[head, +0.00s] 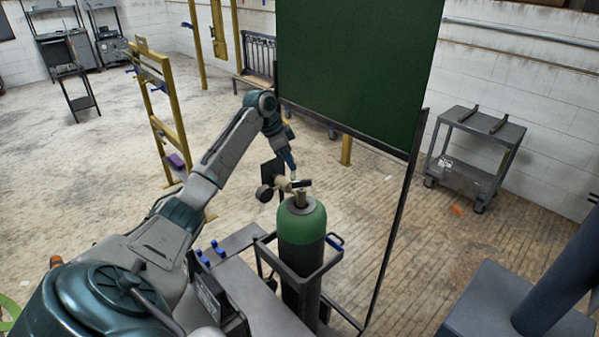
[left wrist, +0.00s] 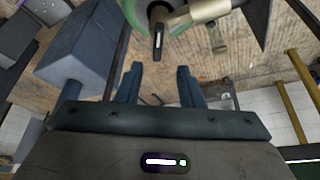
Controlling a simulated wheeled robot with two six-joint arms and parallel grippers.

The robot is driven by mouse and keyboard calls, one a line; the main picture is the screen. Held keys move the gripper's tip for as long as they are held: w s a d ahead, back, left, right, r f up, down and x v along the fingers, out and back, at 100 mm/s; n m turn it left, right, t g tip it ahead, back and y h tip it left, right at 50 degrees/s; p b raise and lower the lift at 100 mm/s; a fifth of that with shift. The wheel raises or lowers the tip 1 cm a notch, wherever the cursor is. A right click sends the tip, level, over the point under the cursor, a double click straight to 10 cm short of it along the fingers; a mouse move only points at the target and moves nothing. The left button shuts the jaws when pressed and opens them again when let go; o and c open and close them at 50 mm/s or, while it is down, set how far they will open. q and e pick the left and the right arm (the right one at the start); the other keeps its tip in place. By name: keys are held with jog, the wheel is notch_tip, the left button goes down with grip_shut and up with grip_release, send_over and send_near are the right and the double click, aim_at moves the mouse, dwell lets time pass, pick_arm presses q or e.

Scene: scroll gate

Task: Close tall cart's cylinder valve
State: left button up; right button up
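The gas cylinder (head: 302,232), dark with a green top, stands upright in the tall cart (head: 262,297). Its brass valve (head: 300,200) with a dark handle (head: 301,184) sits on top. My left gripper (head: 292,174) is at the valve, close above the handle; in the head view its fingers are small and partly merge with the valve parts. In the left wrist view, my left gripper (left wrist: 159,80) has its two fingers apart with nothing between them. The dark handle (left wrist: 158,40) lies just beyond the fingertips, apart from both. My right gripper is not in view.
A large green screen (head: 355,65) on a dark frame stands right behind the cylinder. A low grey cart (head: 470,160) stands at the right wall. A yellow frame (head: 163,105) stands at the left. An orange piece (head: 456,209) lies on the open floor.

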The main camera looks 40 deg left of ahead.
aim_at(301, 181)
pick_arm(q)
jog(key=p+x, duration=0.3)
jog(key=x, duration=0.5)
jog(key=shift+a+f, duration=0.1)
jog(key=shift+f, duration=0.1)
jog(key=shift+s+d, duration=0.2)
jog(key=shift+d, duration=0.15)
jog(key=shift+w+a, duration=0.1)
jog(key=shift+w, duration=0.05)
grip_shut()
